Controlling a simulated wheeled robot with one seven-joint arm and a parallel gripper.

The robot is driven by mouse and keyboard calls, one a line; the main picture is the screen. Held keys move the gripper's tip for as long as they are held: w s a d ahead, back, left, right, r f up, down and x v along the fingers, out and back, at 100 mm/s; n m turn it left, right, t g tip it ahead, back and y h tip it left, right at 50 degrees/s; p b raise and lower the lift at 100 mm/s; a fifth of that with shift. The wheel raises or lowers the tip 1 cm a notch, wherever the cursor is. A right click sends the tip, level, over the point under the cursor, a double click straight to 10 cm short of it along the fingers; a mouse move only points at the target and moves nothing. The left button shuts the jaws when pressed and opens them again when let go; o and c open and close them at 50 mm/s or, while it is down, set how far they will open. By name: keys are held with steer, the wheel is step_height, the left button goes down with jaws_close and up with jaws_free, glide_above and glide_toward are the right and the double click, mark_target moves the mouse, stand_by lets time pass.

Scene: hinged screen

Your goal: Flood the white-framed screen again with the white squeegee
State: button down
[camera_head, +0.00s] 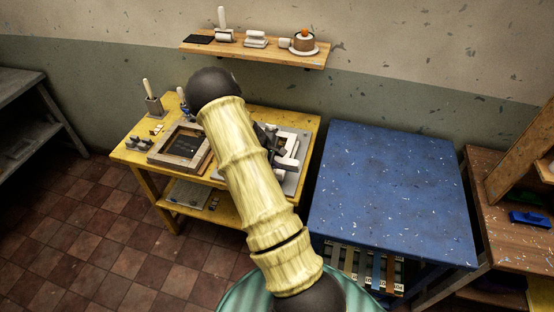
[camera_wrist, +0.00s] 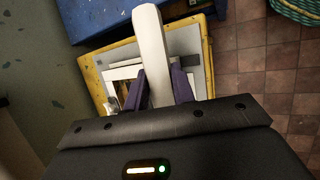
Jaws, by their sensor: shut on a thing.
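My gripper (camera_wrist: 160,90), with dark purple fingers, is shut on the long white squeegee (camera_wrist: 150,35) in the wrist view. The white squeegee points up the picture from between the fingers, above the yellow table. The white-framed screen (camera_wrist: 120,73) shows partly below and to the left of it, over a grey board. Whether the squeegee touches the screen I cannot tell. In the head view white parts of the screen (camera_head: 289,163) show right of my arm on the yellow table, and my arm hides most of the gripper and the screen's left side.
A wood-framed screen (camera_head: 181,147) lies at the left of the yellow table (camera_head: 128,156), with small tools behind it. A blue table (camera_head: 385,185) stands close on the right. A wall shelf (camera_head: 260,50) holds several items above the table.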

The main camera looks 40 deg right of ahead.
steer(key=shift+s, duration=0.25)
steer(key=shift+s+a+f, duration=0.1)
steer(key=shift+s+f, duration=0.05)
steer(key=shift+f, duration=0.1)
steer(key=s+a+f+m+g+b, duration=0.1)
steer(key=a+f+m+b, duration=0.1)
steer(key=a+f, duration=0.3)
steer(key=a+f+m+g+b, duration=0.1)
steer(key=a+f+b, duration=0.3)
steer(key=a, duration=0.9)
steer(key=s+a+f+m+g+y+b, duration=0.1)
steer(key=a+f+m+b, duration=0.2)
steer(key=a+f, duration=0.3)
steer(key=a, duration=0.3)
steer(key=shift+s, duration=0.3)
steer(key=shift+s+a, duration=0.15)
steer(key=shift+a, duration=0.1)
